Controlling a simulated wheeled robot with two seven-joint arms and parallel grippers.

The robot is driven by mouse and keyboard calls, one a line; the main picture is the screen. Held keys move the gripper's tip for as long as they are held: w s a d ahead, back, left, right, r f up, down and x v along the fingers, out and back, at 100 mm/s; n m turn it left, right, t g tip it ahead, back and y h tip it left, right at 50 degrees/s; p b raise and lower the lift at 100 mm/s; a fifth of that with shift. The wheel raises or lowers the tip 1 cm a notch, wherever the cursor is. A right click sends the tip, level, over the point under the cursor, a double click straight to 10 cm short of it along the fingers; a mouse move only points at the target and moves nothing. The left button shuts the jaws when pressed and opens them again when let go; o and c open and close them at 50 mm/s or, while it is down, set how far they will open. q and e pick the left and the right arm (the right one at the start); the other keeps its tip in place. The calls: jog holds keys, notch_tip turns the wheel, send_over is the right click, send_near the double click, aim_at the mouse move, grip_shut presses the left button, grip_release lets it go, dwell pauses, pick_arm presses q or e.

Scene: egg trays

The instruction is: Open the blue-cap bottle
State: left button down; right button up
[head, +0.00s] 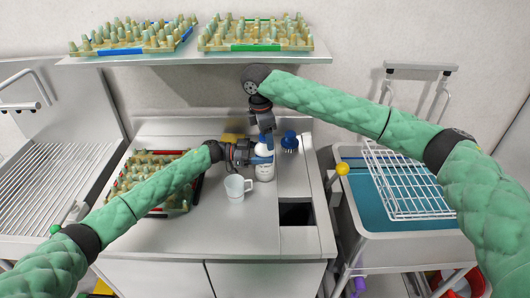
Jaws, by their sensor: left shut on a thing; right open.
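The white bottle (265,174) stands upright on the counter, with blue showing near its top. My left gripper (258,155) reaches in from the left and is shut on the bottle's upper part. My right gripper (267,138) points down from above, open, directly over the bottle's top. The two grippers hide much of the bottle's neck and cap, so I cannot tell whether the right fingers touch the cap.
A white mug (236,188) stands left of the bottle. A blue-topped item (290,142) is close on its right. An egg tray (128,185) lies on the counter's left. Two more trays sit on the shelf (200,58) above. The front counter is clear.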

jog(key=s+m+t+y, duration=0.15)
jog(key=s+m, duration=0.65)
jog(key=m, duration=1.3)
jog(key=shift+t, duration=0.55)
jog(key=w, duration=1.2)
jog(key=shift+w+a+f, duration=0.15)
jog(key=shift+a+f, duration=0.1)
jog(key=shift+f, duration=0.1)
jog(key=shift+w+f, duration=0.3)
jog(key=shift+f, duration=0.25)
